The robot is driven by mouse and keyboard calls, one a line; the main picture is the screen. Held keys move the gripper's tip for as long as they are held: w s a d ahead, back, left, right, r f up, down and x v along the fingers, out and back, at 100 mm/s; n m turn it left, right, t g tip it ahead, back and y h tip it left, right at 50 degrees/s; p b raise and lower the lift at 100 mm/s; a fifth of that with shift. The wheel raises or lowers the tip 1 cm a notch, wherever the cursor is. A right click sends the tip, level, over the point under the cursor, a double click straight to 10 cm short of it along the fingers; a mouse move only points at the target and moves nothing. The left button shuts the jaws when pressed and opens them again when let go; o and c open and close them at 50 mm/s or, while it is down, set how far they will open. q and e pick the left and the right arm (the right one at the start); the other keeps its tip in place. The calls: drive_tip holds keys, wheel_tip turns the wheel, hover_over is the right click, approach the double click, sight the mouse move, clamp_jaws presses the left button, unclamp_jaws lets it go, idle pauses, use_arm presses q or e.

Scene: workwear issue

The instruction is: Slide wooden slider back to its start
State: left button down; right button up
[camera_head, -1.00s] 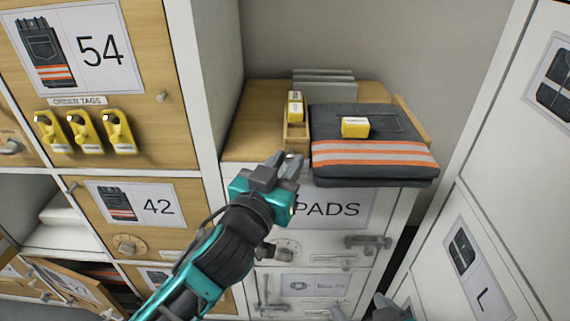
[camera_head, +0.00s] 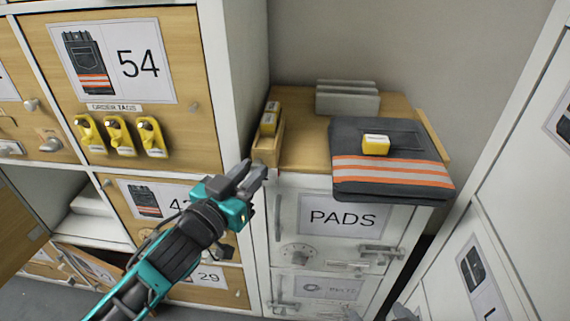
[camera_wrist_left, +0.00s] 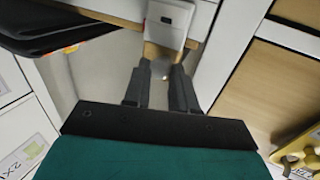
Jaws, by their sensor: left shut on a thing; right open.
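The wooden slider (camera_head: 267,152), a narrow tray with yellow-and-white small boxes (camera_head: 269,122) in it, is at the left end of the wooden shelf top (camera_head: 308,150), beside the white divider. My left gripper (camera_head: 253,178) is at the slider's front end, shut on it. In the left wrist view, the fingers (camera_wrist_left: 159,88) reach the wooden slider (camera_wrist_left: 153,52) beneath a pale box (camera_wrist_left: 166,24); the exact contact is partly hidden.
A folded dark garment (camera_head: 390,187) with orange stripes and a yellow box (camera_head: 376,144) on it lies to the right. Grey slabs (camera_head: 347,100) stand behind. Yellow order tags (camera_head: 120,136) hang at left. Bare shelf lies between slider and garment.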

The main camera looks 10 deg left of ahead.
use_arm(q)
drive_tip(key=shift+a, duration=0.75)
drive_tip(key=shift+a+f, duration=0.1)
drive_tip(key=shift+a, duration=0.1)
use_arm(e)
drive_tip(key=shift+s+d+f, duration=0.1)
drive_tip(key=shift+s+d, duration=0.05)
drive_tip(key=shift+d, duration=0.2)
use_arm(q)
drive_tip(key=c, duration=1.3)
unclamp_jaws()
drive_tip(key=o, duration=0.4)
use_arm(e)
drive_tip(key=shift+a, duration=0.2)
use_arm(q)
drive_tip(key=shift+s, duration=0.1)
use_arm(e)
drive_tip(key=shift+r, duration=0.2)
use_arm(q)
drive_tip(key=p+v, duration=0.2)
drive_tip(key=v, duration=1)
drive_tip(key=shift+s+a, duration=0.25)
drive_tip(key=shift+s, duration=0.1)
use_arm(e)
drive_tip(key=shift+d+r, duration=0.15)
drive_tip(key=shift+r, duration=0.5)
